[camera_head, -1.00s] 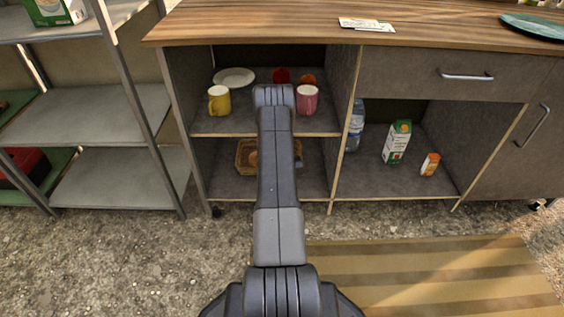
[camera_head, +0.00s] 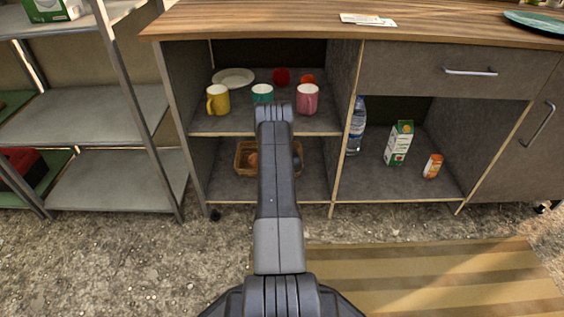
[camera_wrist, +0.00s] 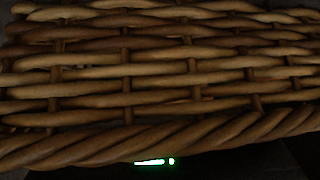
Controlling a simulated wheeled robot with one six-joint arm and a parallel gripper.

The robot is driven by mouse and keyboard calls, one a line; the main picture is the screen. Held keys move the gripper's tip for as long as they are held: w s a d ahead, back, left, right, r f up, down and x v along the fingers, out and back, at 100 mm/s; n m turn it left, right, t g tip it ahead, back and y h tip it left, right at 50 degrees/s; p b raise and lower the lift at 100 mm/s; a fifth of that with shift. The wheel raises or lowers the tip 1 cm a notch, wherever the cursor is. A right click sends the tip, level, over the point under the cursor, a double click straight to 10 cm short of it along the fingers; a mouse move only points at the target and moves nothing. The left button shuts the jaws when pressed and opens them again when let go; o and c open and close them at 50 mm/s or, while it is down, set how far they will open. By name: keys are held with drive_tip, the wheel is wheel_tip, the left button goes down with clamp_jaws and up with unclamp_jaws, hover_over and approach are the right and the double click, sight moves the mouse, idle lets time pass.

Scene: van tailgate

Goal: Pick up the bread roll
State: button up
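A wicker basket (camera_head: 240,165) stands on the lower left shelf of the cabinet, partly hidden behind my arm. A small brownish rounded thing (camera_head: 253,160) shows in it at the edge of my arm; it may be the bread roll, but too little shows to be sure. In the wrist view the basket's woven side (camera_wrist: 160,70) and twisted rim fill nearly the whole picture, very close. No roll shows there. My gripper's fingers show in neither view; my arm hides them in the head view.
The shelf above (camera_head: 230,122) holds a yellow mug (camera_head: 218,100), a teal mug (camera_head: 262,94), a pink mug (camera_head: 307,99), a white plate (camera_head: 233,78) and red items. A bottle (camera_head: 356,127), a carton (camera_head: 398,144) and an orange-white container (camera_head: 432,166) stand in the right compartment.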

drive_tip(key=c, duration=0.8)
drive_tip(key=shift+r, duration=0.15)
